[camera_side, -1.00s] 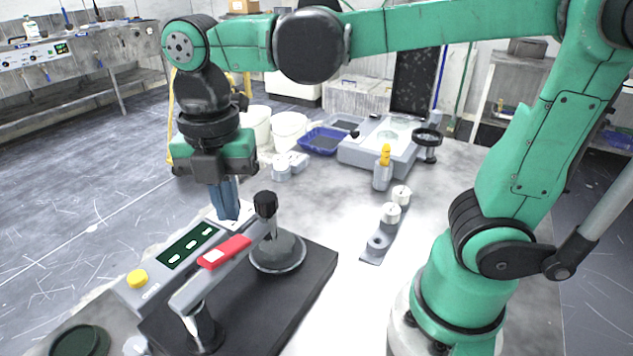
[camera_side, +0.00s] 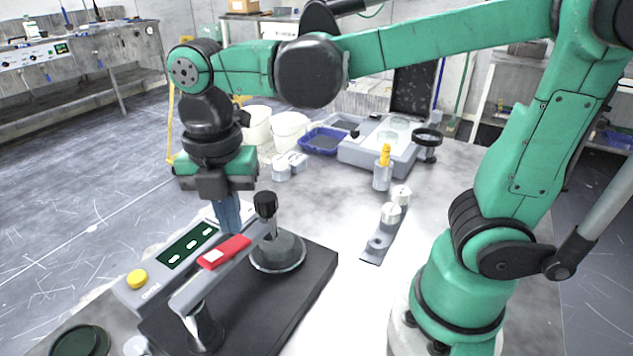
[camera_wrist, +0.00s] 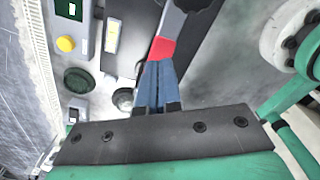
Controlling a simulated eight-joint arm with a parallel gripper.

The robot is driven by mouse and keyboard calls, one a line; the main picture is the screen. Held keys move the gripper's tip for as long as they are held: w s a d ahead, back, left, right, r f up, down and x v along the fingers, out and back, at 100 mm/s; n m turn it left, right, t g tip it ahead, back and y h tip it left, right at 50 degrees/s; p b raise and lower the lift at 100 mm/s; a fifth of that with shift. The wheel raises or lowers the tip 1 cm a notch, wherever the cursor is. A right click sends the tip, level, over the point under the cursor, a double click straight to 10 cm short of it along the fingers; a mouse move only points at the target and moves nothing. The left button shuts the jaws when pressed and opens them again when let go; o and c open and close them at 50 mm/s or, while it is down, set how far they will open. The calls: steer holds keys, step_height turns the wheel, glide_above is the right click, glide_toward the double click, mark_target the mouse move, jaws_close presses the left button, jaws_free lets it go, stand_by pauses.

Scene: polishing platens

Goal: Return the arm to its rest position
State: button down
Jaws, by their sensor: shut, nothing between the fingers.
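My gripper (camera_side: 229,216) hangs from the green arm in the side view, its blue fingers pointing down behind the polishing machine's arm and close to the control panel. In the wrist view my gripper (camera_wrist: 157,66) shows its two blue fingers pressed together with nothing between them. The polishing machine (camera_side: 310,285) has a dark base, a grey lever arm with a red grip (camera_side: 224,252), and a black knob (camera_side: 265,204) over a round grey head. The red grip also shows just beyond the fingertips in the wrist view (camera_wrist: 162,47). Whether the fingers touch anything is unclear.
The control panel (camera_side: 150,291) has a green display and a yellow button (camera_side: 137,279). A grey holder (camera_side: 373,250) carries white cylinders. A blue tray (camera_side: 321,141), white buckets (camera_side: 290,131) and a grey instrument (camera_side: 375,150) stand behind. The bench between holder and machine is clear.

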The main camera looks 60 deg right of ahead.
step_height(320, 180, up, 5)
step_height(320, 180, down, 7)
steer(key=shift+r, duration=0.1)
step_height(320, 180, up, 10)
steer(key=d+m, duration=0.1)
steer(key=d, duration=0.1)
stand_by(0.7)
steer(key=shift+d, duration=0.1)
